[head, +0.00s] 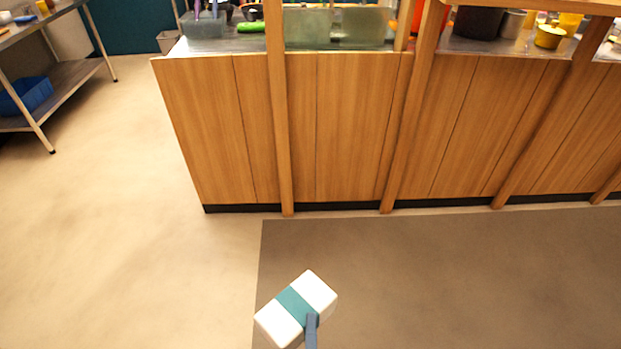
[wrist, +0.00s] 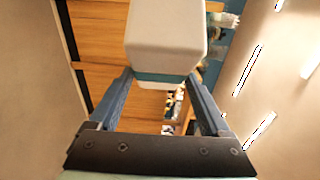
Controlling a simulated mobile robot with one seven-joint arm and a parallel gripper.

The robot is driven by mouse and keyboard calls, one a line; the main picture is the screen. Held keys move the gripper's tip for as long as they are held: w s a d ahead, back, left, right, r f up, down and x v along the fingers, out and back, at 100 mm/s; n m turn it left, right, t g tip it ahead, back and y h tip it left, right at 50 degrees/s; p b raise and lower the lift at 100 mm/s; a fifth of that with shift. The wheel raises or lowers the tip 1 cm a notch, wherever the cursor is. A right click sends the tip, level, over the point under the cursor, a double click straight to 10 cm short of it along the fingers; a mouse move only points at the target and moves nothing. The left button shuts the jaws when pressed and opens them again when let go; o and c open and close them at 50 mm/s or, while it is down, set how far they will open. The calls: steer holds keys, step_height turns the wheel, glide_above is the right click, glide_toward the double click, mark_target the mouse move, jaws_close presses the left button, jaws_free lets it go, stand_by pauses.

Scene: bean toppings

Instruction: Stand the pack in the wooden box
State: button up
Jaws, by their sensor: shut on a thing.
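A white pack with a teal band (head: 285,302) shows at the bottom of the head view, above the floor. In the wrist view the pack (wrist: 165,35) fills the top middle, between my fingers. My gripper (wrist: 163,82) is shut on the pack across its sides. In the head view only one blue finger (head: 312,325) shows, against the teal band. The pack is held tilted in the head view. I cannot make out a wooden box with certainty in either view.
A wood-panelled counter (head: 350,130) stands ahead, with clear bins (head: 335,27), pots and a yellow pot (head: 549,36) on top. Wooden posts (head: 278,110) rise along its front. A metal shelf table (head: 60,80) with a blue crate (head: 28,95) stands left. The floor between is clear.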

step_height(320, 180, up, 11)
steer(key=p, duration=1.1)
steer(key=shift+s+f, duration=0.15)
steer(key=shift+s, duration=0.25)
steer(key=shift+a, duration=0.1)
